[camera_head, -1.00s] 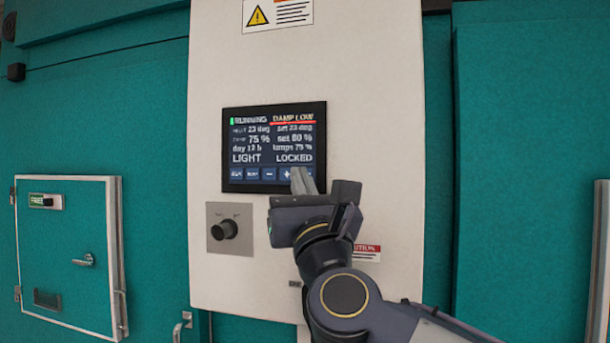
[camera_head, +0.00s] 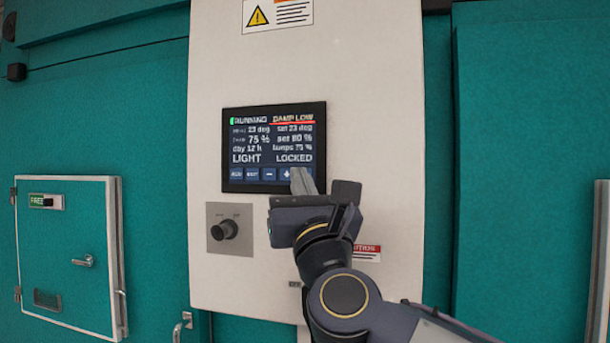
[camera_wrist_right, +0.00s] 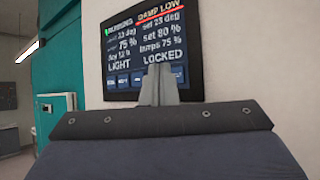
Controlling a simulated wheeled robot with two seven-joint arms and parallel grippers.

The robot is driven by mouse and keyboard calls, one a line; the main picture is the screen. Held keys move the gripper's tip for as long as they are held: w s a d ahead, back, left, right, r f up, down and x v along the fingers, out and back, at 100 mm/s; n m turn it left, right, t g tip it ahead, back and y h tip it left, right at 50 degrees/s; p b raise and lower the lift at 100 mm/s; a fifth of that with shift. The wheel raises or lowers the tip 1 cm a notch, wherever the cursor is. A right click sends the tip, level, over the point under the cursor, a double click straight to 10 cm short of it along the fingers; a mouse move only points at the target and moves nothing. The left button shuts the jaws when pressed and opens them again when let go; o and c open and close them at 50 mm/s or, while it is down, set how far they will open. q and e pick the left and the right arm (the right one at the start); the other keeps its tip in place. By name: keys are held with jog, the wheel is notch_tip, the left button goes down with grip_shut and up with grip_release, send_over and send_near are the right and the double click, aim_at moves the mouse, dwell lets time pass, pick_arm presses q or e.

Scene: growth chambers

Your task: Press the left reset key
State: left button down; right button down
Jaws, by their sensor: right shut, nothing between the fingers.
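The control screen (camera_head: 274,148) is a dark panel on the pale cabinet column, with RUNNING, DAMP LOW underlined red, LIGHT and LOCKED on it. A row of small blue keys (camera_head: 252,174) runs along its bottom edge; a minus and a plus can be made out. No label reading reset is legible. My right gripper (camera_head: 302,181) is shut and empty, its fingertips over the lower right of the screen, hiding the right end of the key row. The wrist view shows its fingers (camera_wrist_right: 160,80) in front of the screen (camera_wrist_right: 150,45); contact cannot be told. My left gripper is out of view.
A black knob (camera_head: 224,230) on a grey plate sits below the screen. A small teal door (camera_head: 67,255) with a handle is at the left. A warning label (camera_head: 277,14) is above and a caution label (camera_head: 366,252) is below right, partly hidden by my arm.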

jog(key=shift+w, duration=0.1)
dwell(0.6)
jog(key=shift+w+d+b, duration=0.1)
jog(key=shift+w+b, duration=0.2)
jog(key=shift+w+d, duration=0.1)
jog(key=shift+w, duration=0.2)
dwell(0.4)
jog(key=shift+s, duration=0.1)
dwell(0.4)
jog(key=shift+s+a+b, duration=0.2)
jog(key=shift+s+b, duration=0.35)
jog(key=shift+s, duration=0.05)
jog(key=shift+s+a+b, duration=0.2)
jog(key=shift+s+a, duration=0.05)
jog(key=shift+s, duration=0.55)
jog(key=shift+s+a+b, duration=0.25)
jog(key=shift+s+a, duration=0.05)
jog(key=shift+s, duration=0.5)
jog(key=shift+s+a+b, duration=0.2)
jog(key=shift+s+a, duration=0.05)
jog(key=shift+s, duration=0.55)
